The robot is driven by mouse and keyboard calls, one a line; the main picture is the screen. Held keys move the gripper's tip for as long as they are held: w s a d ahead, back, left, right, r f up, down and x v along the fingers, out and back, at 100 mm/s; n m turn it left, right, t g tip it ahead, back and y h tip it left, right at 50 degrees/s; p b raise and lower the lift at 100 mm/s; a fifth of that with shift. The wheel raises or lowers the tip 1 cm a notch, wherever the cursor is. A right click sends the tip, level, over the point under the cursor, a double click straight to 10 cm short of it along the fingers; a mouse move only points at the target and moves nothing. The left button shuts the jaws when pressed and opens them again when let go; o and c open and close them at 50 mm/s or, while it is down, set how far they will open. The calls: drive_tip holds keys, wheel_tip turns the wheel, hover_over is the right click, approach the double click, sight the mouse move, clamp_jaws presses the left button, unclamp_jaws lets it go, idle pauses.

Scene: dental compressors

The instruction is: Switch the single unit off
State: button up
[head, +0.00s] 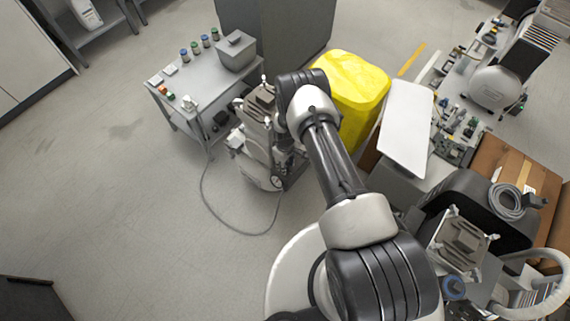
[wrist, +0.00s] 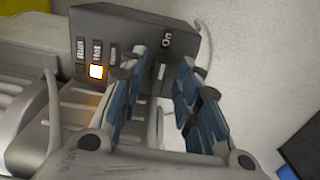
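The single unit (head: 257,150) stands on the floor beside the grey side table, partly hidden by my arm. In the wrist view its dark control box (wrist: 135,25) has labels reading Run, Hot, a third partly covered one, and On. The lamp under Hot (wrist: 96,72) glows bright orange-white; the Run lamp (wrist: 79,69) looks dark green. A switch (wrist: 163,72) sits below the On label. My gripper (wrist: 160,75) is open, its blue-padded fingers either side of the switch. I cannot tell whether either finger touches it. The gripper is not clearly visible in the head view.
The grey table (head: 205,88) carries small bottles and a grey box. A cable (head: 210,205) loops over the floor from the table. Equipment and cardboard boxes (head: 505,165) crowd the right. Floor at left is clear.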

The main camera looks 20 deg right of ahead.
clamp_jaws()
idle(0.3)
drive_tip(key=shift+n+b, duration=0.3)
drive_tip(key=shift+n, duration=0.1)
drive_tip(key=shift+w+f+n+b, duration=0.1)
drive_tip(key=shift+n+b, duration=0.6)
drive_tip(key=shift+n, duration=0.2)
drive_tip(key=n+b, duration=0.1)
drive_tip(key=n, duration=0.2)
drive_tip(key=shift+d+n, duration=0.1)
drive_tip(key=shift+n, duration=0.3)
drive_tip(key=n, duration=0.6)
drive_tip(key=shift+w, duration=0.15)
drive_tip(key=n, duration=0.5)
drive_tip(key=shift+w, duration=0.1)
drive_tip(key=shift+n, duration=0.4)
